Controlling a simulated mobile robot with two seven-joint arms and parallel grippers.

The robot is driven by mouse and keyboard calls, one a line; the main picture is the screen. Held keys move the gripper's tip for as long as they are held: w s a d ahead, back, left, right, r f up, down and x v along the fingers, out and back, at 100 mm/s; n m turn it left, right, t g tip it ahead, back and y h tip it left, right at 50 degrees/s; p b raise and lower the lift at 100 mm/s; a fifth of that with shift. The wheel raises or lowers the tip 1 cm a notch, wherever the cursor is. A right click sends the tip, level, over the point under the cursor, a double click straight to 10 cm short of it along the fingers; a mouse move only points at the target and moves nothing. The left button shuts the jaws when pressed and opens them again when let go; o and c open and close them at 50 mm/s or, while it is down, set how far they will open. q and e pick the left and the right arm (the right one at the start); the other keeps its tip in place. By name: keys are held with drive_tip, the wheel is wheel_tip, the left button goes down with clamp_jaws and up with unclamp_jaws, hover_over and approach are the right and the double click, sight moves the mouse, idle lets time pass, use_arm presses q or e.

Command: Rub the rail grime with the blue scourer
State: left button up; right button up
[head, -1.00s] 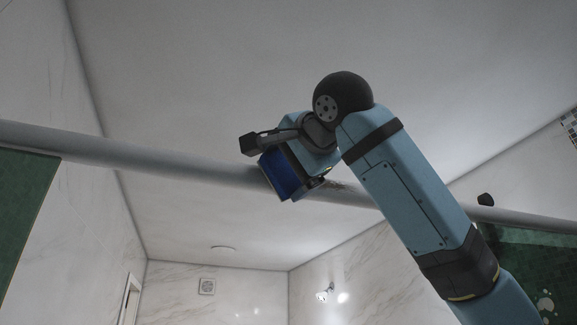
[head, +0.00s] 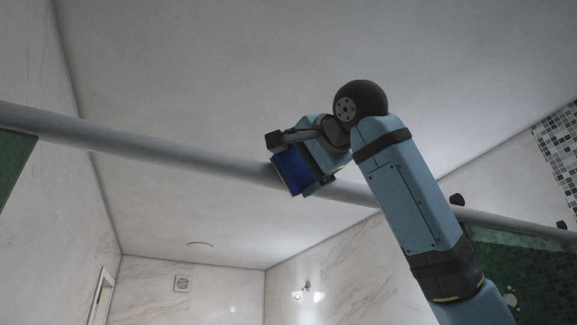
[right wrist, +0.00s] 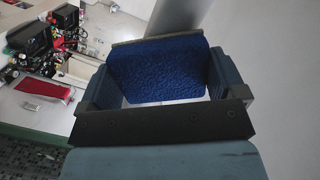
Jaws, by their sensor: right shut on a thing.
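My right gripper (head: 298,168) is shut on the blue scourer (head: 295,173), up at the rail (head: 180,153) near the middle of the head view. In the right wrist view the scourer (right wrist: 158,72) is a rough blue pad between the two fingers of the right gripper (right wrist: 160,84). The pale grey rail (right wrist: 183,20) runs up beyond the scourer there. The scourer overlaps the rail in the head view; whether it presses on it I cannot tell. No rail grime shows clearly now; the gripper and scourer cover that stretch. My left gripper is out of view.
The rail slopes down to the right across the head view, passing behind my right arm. Green panels stand below it at the left (head: 14,165) and right (head: 520,270). Small dark fittings (head: 457,199) sit on the rail at right. The space above the rail is clear.

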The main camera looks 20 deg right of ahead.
sight(258, 167)
drive_tip(key=shift+w+d+b, duration=0.15)
drive_tip(key=shift+d+b, duration=0.5)
drive_tip(key=shift+d, duration=3.8)
drive_tip(key=shift+d+f, duration=0.1)
drive_tip(key=shift+d, duration=0.05)
drive_tip(key=shift+a, duration=2.1)
drive_tip(key=shift+a+b, duration=0.45)
drive_tip(key=shift+a, duration=2)
drive_tip(key=shift+s+a, duration=0.2)
drive_tip(key=shift+a, duration=3.1)
drive_tip(key=shift+d, duration=0.1)
